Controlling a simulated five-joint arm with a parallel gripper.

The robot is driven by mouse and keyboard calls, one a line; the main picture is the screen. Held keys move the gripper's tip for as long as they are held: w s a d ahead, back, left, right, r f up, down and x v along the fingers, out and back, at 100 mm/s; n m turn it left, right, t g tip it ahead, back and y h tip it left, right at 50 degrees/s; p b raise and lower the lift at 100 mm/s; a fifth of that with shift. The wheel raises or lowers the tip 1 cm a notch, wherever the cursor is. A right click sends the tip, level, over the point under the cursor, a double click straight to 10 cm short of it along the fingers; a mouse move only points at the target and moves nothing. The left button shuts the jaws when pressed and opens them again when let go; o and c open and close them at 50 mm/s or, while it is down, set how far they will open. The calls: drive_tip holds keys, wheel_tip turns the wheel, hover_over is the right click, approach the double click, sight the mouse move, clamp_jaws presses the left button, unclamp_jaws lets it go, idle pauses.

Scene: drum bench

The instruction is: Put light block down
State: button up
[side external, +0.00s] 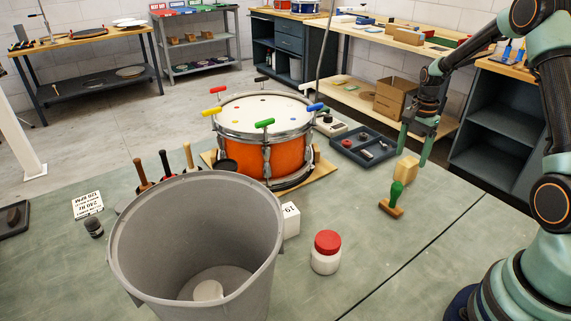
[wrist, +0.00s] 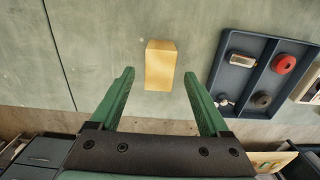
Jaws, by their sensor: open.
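The light block (side external: 407,169) is a pale wooden block resting on the green bench top. In the wrist view the light block (wrist: 160,65) lies just beyond my fingertips, roughly midway between their lines. The block stands apart from both fingers.
A green-handled stamp (side external: 394,200) stands just in front of the block. A dark divided tray (side external: 345,150) with small parts lies to the left, beside an orange drum (side external: 245,155). A red-lidded jar (side external: 326,255) and a grey bin (side external: 150,245) stand nearer. Bench around the block's right is clear.

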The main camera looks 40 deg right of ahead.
sight(408, 162)
wheel_tip(408, 162, up, 7)
drive_tip(key=shift+f, duration=0.2)
drive_tip(key=s+a+r+n+t, duration=0.2)
drive_tip(key=a+r+n+t, duration=0.1)
drive_tip(key=a+r+n, duration=0.9)
drive_tip(key=s+a+n+t, duration=0.2)
drive_tip(key=s+a+n, duration=0.4)
drive_tip(key=a, duration=0.7)
drive_tip(key=shift+s+t, duration=0.3)
drive_tip(key=shift+s, duration=0.7)
